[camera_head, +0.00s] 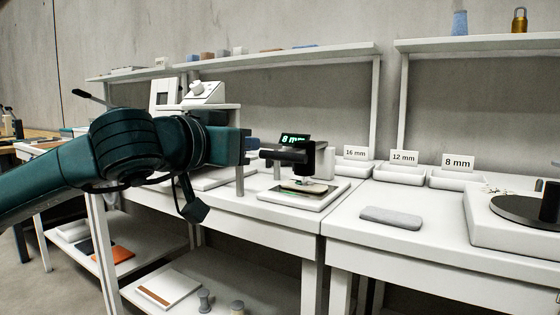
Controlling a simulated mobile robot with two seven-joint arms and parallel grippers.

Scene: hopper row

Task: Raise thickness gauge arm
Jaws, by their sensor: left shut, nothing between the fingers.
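The thickness gauge (318,160) stands on a pale base plate on the left bench, in the middle of the view. Its small dark display (294,139) reads "8 mm" in green. Its black arm (284,156) points left, over a flat pale piece (303,187) on the plate. I cannot tell whether the foot touches this piece. My left gripper (254,144) is shut and empty, just left of the arm's free end in the picture. Its fingertips are small and dark, and any contact with the arm cannot be made out. My right gripper is not in view.
A grey slab (391,217) lies on the right bench. White bins labelled 16 mm, 12 mm and 8 mm (452,180) stand behind it. A turntable-like black disc (530,210) is at the right. A raised white stand (205,106) is behind my left arm.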

